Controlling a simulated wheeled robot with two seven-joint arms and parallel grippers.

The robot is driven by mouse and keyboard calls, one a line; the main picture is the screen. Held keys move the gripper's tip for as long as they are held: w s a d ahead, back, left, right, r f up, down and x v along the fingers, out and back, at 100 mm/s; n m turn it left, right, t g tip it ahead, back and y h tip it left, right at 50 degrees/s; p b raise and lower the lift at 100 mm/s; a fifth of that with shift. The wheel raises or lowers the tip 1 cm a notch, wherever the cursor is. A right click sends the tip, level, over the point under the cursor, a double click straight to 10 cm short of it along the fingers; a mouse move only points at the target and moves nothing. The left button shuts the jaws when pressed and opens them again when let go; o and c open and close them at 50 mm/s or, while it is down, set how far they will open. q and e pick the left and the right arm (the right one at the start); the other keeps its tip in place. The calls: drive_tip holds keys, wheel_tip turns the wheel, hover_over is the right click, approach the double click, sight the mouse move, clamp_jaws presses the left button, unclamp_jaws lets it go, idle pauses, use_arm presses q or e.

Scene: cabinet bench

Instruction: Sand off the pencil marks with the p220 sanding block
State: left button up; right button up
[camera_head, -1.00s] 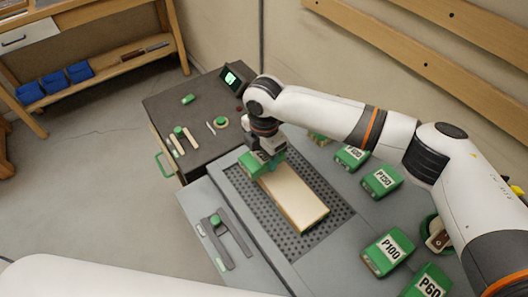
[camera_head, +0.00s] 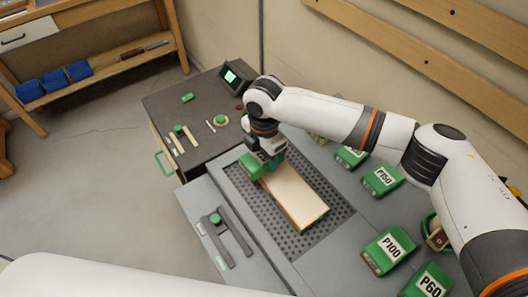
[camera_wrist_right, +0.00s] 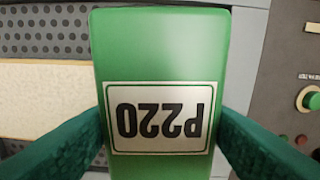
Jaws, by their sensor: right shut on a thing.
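A pale wooden board (camera_head: 297,197) lies on a dark perforated plate (camera_head: 335,222). The green P220 sanding block (camera_head: 250,168) is at the board's far-left end. In the right wrist view the block (camera_wrist_right: 160,50) fills the middle, its P220 label upside down. My right gripper (camera_head: 266,158) is shut on it, a green finger on either side. The board (camera_wrist_right: 48,100) shows to the left of the block in that view. I cannot tell whether the block touches the board. No pencil marks can be made out. My left gripper is out of view.
Other green blocks, P150 (camera_head: 382,180), P100 (camera_head: 388,250) and P60 (camera_head: 428,284), stand on the bench right of the plate. A dark cabinet top (camera_head: 190,105) beyond holds small tools and a lit screen (camera_head: 234,77). A dark clamp-like frame (camera_head: 232,240) lies in front.

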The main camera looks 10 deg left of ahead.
drive_tip(key=shift+f, duration=0.45)
